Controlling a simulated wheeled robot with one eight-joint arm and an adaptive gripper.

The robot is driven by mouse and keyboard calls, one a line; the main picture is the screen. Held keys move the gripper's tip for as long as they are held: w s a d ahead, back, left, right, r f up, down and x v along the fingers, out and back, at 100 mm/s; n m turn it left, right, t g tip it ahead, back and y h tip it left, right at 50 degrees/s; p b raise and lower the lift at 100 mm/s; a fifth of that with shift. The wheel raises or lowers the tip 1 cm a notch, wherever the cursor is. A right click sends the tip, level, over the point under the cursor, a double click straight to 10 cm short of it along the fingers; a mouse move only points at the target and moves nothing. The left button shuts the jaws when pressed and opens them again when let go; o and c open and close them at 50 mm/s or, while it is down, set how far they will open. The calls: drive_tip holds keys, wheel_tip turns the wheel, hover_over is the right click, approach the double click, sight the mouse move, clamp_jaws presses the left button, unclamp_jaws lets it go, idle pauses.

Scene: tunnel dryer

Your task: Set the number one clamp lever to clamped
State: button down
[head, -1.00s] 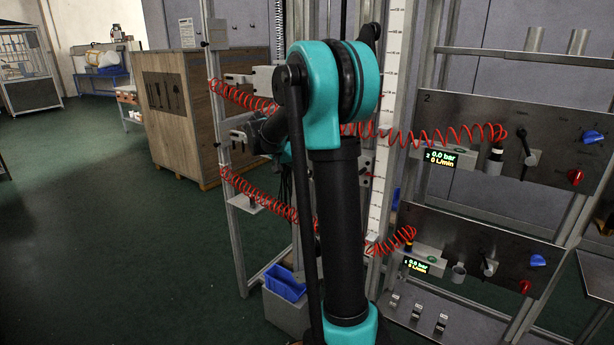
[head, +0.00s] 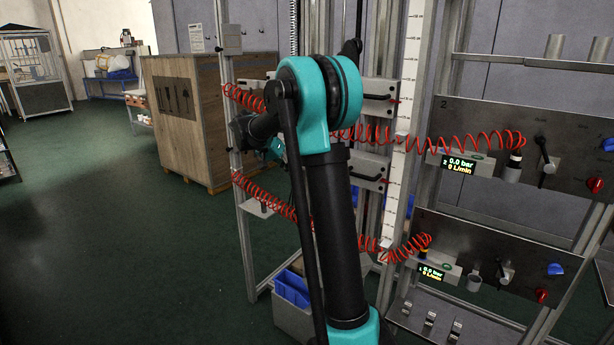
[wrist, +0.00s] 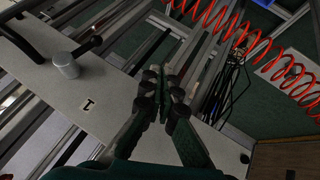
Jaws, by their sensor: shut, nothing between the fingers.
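In the wrist view, a grey plate (wrist: 110,100) marked "1" carries a round grey post with a black lever (wrist: 88,46) at upper left. I take this as the number one clamp lever; its setting is not readable here. My gripper (wrist: 161,78) is shut and empty in the middle of the wrist view, to the right of the lever and apart from it in the picture. In the head view my own arm hides most of the gripper, and I cannot make out this lever.
Red coiled hoses (head: 265,200) hang across the frame near my arm. A panel marked 2 (head: 470,112) and a lower panel (head: 460,235) carry displays and knobs at right. A wooden crate (head: 205,120) stands behind left. Green floor at left is clear.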

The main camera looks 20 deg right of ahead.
drive_tip(key=a, duration=0.2)
drive_tip(key=w+a, duration=0.1)
drive_tip(key=shift+w+a+r, duration=0.1)
drive_tip(key=shift+r, duration=0.15)
drive_tip(key=s+a+f+n+t+y, duration=0.1)
drive_tip(key=s+f+n+y, duration=0.1)
drive_tip(key=s+f, duration=0.4)
drive_tip(key=s+a+f+n+t+y, duration=0.1)
drive_tip(key=s+f+n+y, duration=0.2)
drive_tip(key=s, duration=1.4)
drive_tip(key=s+a+f+n+t+y, duration=0.1)
drive_tip(key=s+a+f+n+y, duration=0.1)
drive_tip(key=s+f, duration=0.8)
drive_tip(key=shift+s+f+n+t+y, duration=0.3)
drive_tip(key=shift+s+n+y, duration=0.2)
drive_tip(key=shift+s+n, duration=0.75)
drive_tip(key=shift+w+d+r, duration=0.1)
drive_tip(key=shift+r, duration=0.05)
